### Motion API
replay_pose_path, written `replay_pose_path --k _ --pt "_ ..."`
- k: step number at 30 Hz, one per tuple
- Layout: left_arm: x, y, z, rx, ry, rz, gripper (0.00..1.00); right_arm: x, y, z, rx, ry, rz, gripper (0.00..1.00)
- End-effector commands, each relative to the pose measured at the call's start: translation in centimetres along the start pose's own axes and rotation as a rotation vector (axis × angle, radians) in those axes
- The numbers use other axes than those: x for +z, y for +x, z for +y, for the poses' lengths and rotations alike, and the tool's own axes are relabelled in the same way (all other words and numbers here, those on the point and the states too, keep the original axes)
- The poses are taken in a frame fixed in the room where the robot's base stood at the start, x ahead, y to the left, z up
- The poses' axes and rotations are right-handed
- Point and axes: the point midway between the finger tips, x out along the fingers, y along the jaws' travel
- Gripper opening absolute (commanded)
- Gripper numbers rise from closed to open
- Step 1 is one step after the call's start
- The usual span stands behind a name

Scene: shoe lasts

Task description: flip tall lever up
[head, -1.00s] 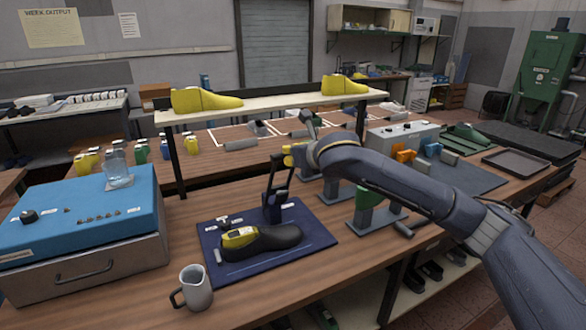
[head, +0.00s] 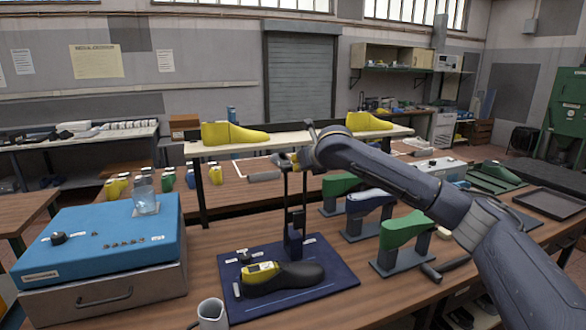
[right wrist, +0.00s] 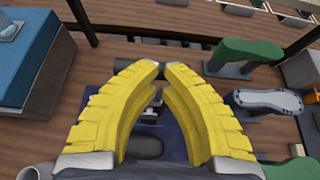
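The tall lever (head: 303,190) is a dark two-bar frame standing roughly upright from a dark blue clamp base on a navy mat (head: 335,275). A black last-shaped piece (head: 298,275) with a yellow top part (head: 261,271) lies in front of it. My right gripper (head: 284,161) is at the lever's top end. In the right wrist view its yellow fingers (right wrist: 161,68) are bowed, with tips almost together at the dark cross handle (right wrist: 128,70). The fingers partly hide the handle; I see no clear grasp around it. My left gripper is not in view.
A blue-topped box (head: 100,235) with a glass (head: 146,200) stands at left, and a grey jug (head: 212,314) at the front. A shelf with yellow lasts (head: 232,135) is behind the lever. Green lasts on stands (head: 404,230) are to the right, beneath my right arm.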

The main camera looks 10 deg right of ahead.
Motion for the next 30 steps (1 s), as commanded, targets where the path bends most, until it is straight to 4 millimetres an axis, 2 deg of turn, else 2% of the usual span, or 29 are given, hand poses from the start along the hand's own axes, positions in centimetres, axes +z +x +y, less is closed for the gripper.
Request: replay_pose_path --k 17,30 --pt "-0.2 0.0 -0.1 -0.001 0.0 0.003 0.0 0.7 -0.3 -0.1 -0.001 0.002 -0.002 0.0" --pt "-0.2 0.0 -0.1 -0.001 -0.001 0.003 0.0 6.2 -3.7 -0.1 -0.001 0.001 -0.004 0.0"
